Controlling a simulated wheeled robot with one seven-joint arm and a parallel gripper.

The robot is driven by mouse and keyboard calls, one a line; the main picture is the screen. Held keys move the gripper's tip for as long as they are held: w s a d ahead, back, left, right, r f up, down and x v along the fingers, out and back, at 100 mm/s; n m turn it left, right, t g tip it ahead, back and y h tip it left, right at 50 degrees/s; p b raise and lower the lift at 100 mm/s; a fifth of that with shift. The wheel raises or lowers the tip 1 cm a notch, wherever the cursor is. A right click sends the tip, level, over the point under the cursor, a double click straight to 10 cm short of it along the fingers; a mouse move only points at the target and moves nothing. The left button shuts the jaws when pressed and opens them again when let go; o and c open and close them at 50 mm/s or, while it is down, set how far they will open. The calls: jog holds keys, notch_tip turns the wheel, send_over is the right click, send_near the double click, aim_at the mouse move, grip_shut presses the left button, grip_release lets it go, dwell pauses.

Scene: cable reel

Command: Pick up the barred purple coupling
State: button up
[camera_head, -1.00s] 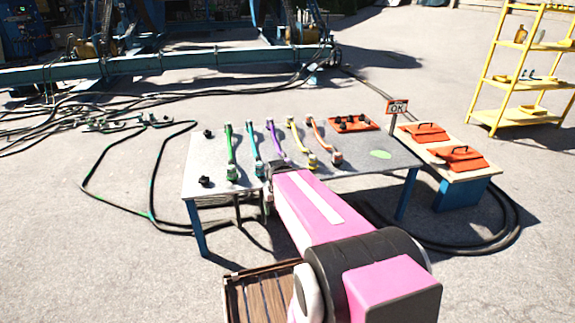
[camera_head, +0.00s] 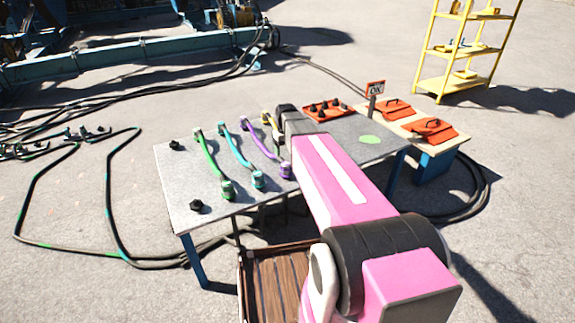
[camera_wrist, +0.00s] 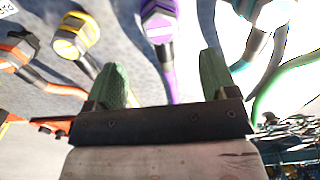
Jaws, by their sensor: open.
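A purple hose lies on the grey table with a purple coupling (camera_head: 286,170) at its near end and another purple end fitting (camera_head: 243,123) at its far end. In the wrist view a purple coupling (camera_wrist: 160,25) with a pale cap shows at the top, ahead of and between my fingers. I cannot make out its bar marking clearly. My gripper (camera_wrist: 164,66) has two green fingers spread apart, with nothing held. In the head view my pink arm reaches over the table to the right of the purple hose, and the fingertips are hidden.
Green (camera_head: 227,190) and teal (camera_head: 258,180) couplings lie left of the purple one. Yellow (camera_wrist: 75,35) and orange (camera_wrist: 20,48) couplings show in the wrist view. An orange tray (camera_head: 338,113) and an OK sign (camera_head: 376,88) stand at the table's back right.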

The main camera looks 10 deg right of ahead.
aim_at(285, 163)
notch_tip(285, 163, down, 4)
jog(key=shift+d+f, duration=0.1)
jog(key=shift+f, duration=3.15)
jog(key=c, duration=1.1)
